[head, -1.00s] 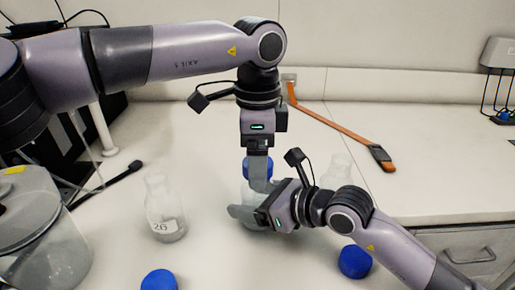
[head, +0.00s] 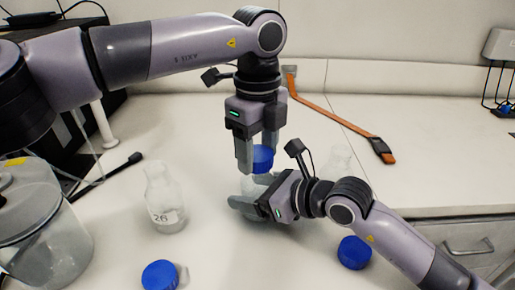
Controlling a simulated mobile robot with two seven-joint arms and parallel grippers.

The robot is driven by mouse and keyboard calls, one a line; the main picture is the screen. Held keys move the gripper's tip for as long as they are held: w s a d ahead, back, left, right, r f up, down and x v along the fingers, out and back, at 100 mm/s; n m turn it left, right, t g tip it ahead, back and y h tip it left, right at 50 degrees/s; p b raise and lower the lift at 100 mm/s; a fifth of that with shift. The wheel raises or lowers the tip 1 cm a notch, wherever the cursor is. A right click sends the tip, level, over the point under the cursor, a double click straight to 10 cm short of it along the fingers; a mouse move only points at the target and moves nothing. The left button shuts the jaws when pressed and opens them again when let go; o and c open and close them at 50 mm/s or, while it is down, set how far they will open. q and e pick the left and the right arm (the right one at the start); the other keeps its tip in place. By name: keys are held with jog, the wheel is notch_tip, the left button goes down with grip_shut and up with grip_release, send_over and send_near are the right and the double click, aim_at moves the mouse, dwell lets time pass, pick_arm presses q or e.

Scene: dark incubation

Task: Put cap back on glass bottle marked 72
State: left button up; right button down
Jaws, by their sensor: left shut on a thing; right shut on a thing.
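My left gripper (head: 257,160) points down in the middle of the head view and is shut on a blue cap (head: 263,158). My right gripper (head: 248,197) reaches in from the right, just below it, and is shut on a clear glass bottle (head: 248,184). The bottle is mostly hidden by the grippers, and I cannot read any mark on it. The cap is at the bottle's top; I cannot tell whether it rests on the neck or is just above it.
Another clear bottle (head: 340,160) stands behind my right arm. Blue caps lie at the front (head: 159,275) and right (head: 354,253). A large clear jar (head: 45,240) is far left. An orange-brown strap-like tool (head: 335,122) lies behind.

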pick_arm(q)
jog(key=m, duration=0.7)
jog(key=shift+m, duration=0.4)
jog(key=o, duration=1.2)
jog(key=shift+c, duration=0.2)
jog(key=shift+r, duration=2.25)
jog(key=shift+c, duration=0.4)
